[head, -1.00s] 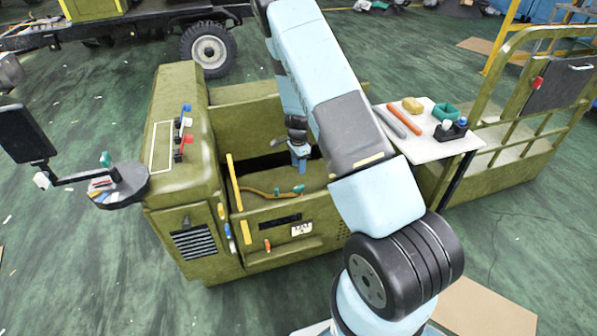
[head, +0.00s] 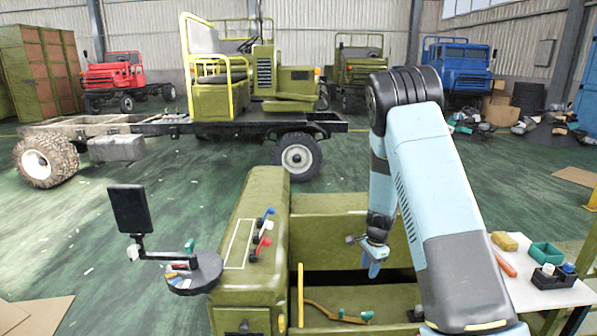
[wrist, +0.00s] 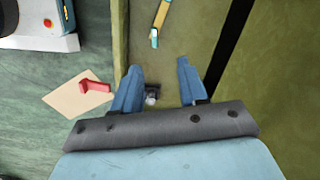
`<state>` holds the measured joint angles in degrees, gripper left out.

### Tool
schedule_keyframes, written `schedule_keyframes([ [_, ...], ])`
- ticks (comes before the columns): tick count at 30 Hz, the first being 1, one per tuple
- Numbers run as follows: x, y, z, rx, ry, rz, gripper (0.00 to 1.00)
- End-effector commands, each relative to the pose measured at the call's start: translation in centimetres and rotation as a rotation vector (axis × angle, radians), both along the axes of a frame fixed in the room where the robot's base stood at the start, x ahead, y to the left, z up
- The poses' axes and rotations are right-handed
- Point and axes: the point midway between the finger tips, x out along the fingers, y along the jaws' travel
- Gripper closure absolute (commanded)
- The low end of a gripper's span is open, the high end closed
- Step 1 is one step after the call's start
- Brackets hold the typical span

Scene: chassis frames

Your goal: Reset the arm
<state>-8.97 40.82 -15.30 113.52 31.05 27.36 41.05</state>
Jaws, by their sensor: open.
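My arm is light blue and reaches down over the open well of the olive-green chassis (head: 264,215). My gripper (head: 372,268) hangs above the well in the head view, pointing down. In the wrist view my gripper (wrist: 158,72) has its two blue fingers spread apart, with nothing held between them. A small dark piece with a pale knob (wrist: 152,92) shows beyond the gap, partly hidden by the gripper's body. A yellow strip with a teal end (wrist: 159,22) lies past the fingertips.
A round dark tray on an arm with a black screen (head: 130,208) stands left of the chassis. A white side table (head: 530,292) at right holds a yellow block, a teal bin and a black holder. A truck frame (head: 120,125) and parked trucks stand behind.

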Motion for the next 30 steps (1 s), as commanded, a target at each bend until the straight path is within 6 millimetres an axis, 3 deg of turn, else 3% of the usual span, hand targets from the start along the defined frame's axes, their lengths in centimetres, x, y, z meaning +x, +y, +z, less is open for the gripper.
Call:
schedule_keyframes([
  [3, -0.6, 0.6, 4.5, 0.021, -0.035, 0.069, 0.57],
  [15, -4.8, 2.0, 17.1, 0.047, -0.142, 0.312, 0.57],
  [30, -13.5, 2.8, 29.5, -0.003, -0.275, 0.623, 0.57],
])
